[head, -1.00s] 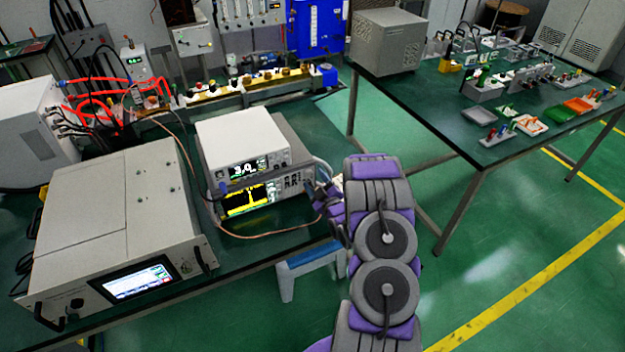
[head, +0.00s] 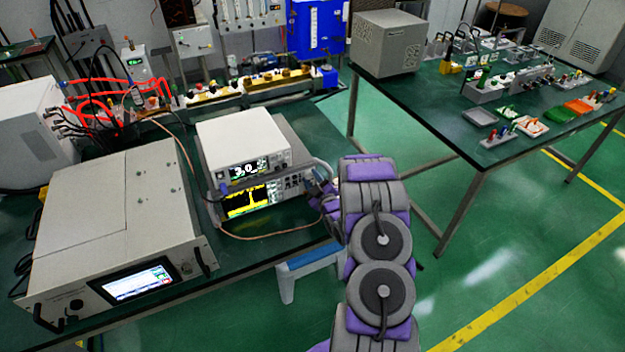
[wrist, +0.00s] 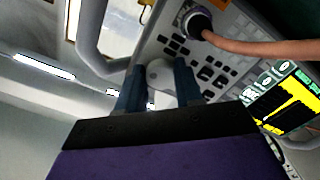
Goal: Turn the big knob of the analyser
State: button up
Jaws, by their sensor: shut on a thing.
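The analyser (head: 248,202) is the lower of two stacked instruments on the green bench in the head view, with a yellow trace on its screen. That screen also shows at the right edge of the wrist view (wrist: 292,103). The big knob (wrist: 160,83) is pale and round, on the analyser's panel beside rows of dark buttons. My gripper (wrist: 158,70) is shut on the knob, with one dark blue finger on each side of it. In the head view my gripper (head: 318,190) is at the analyser's right end, and the knob cannot be made out there.
A white instrument (head: 242,140) sits on the analyser. A grey handle (wrist: 92,40) and a brown cable (wrist: 265,47) lie close to my fingers. A large rack unit (head: 115,225) stands at the left. A blue stool (head: 308,262) is below the bench edge.

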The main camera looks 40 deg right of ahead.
jog(key=shift+a+r, duration=0.1)
jog(key=shift+a, duration=0.05)
jog(key=shift+c, duration=1.1)
jog(key=shift+r+m+p, duration=0.1)
jog(key=shift+m+p, duration=0.3)
jog(key=m+p, duration=0.3)
jog(key=m, duration=0.1)
jog(key=shift+r+m, duration=0.1)
jog(key=shift+m, duration=0.3)
jog(key=m+p, duration=0.2)
jog(key=m, duration=0.1)
jog(key=shift+w+r+m, duration=0.1)
jog(key=shift+m, duration=0.2)
jog(key=m+p, duration=0.2)
jog(key=m, duration=0.2)
jog(key=shift+m, duration=0.3)
jog(key=m, duration=0.5)
jog(key=shift+d+m+b, duration=0.2)
jog(key=shift+m+b, duration=0.3)
jog(key=shift+m, duration=2)
jog(key=shift+s+f, duration=0.2)
